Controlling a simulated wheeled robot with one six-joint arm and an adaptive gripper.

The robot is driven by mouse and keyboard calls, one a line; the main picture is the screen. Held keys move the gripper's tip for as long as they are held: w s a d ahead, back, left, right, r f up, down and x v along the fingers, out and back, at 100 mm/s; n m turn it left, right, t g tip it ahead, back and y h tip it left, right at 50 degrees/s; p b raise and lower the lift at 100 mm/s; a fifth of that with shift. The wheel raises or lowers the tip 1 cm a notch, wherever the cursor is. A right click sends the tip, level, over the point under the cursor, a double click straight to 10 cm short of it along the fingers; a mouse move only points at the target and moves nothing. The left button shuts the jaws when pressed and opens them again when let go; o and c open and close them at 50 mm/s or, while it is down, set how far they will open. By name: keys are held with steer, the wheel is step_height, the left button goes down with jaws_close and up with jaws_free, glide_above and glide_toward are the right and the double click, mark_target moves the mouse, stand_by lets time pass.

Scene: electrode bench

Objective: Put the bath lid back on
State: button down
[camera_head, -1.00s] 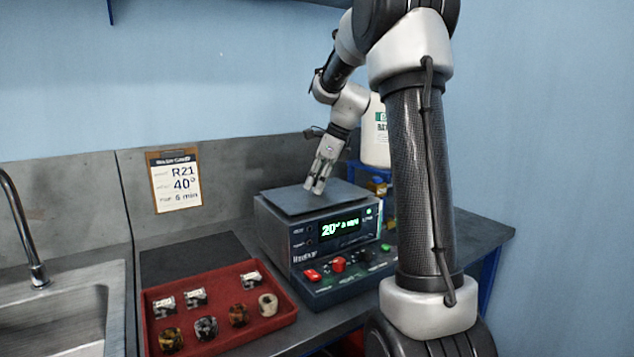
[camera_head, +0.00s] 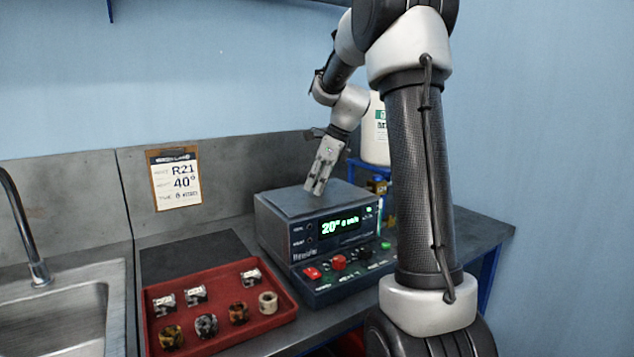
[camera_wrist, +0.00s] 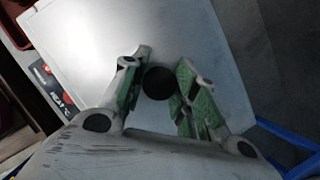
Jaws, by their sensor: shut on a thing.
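The bath (camera_head: 285,232) is a dark box with a green display reading about 20° on the bench. Its flat grey lid (camera_head: 284,201) lies over the top and looks roughly level. I cannot tell whether it is fully seated. My gripper (camera_head: 316,191) points down at the lid's middle. In the wrist view, the pale lid (camera_wrist: 95,38) fills much of the picture, and its round black knob (camera_wrist: 159,83) sits between the green-padded fingers (camera_wrist: 160,92). The gripper is shut on the knob, though the exact contact is hard to see.
A red tray (camera_head: 262,323) with several small parts stands front left of the bath, beside a sink (camera_head: 60,318). A white container (camera_head: 374,140) stands behind right. A card (camera_head: 175,178) reading R21, 40° hangs on the backsplash. A dark mat (camera_head: 195,257) lies clear.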

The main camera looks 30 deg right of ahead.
steer(key=shift+f, duration=0.1)
steer(key=c, duration=0.5)
jaws_free()
steer(key=shift+c, duration=0.2)
steer(key=shift+r, duration=3.5)
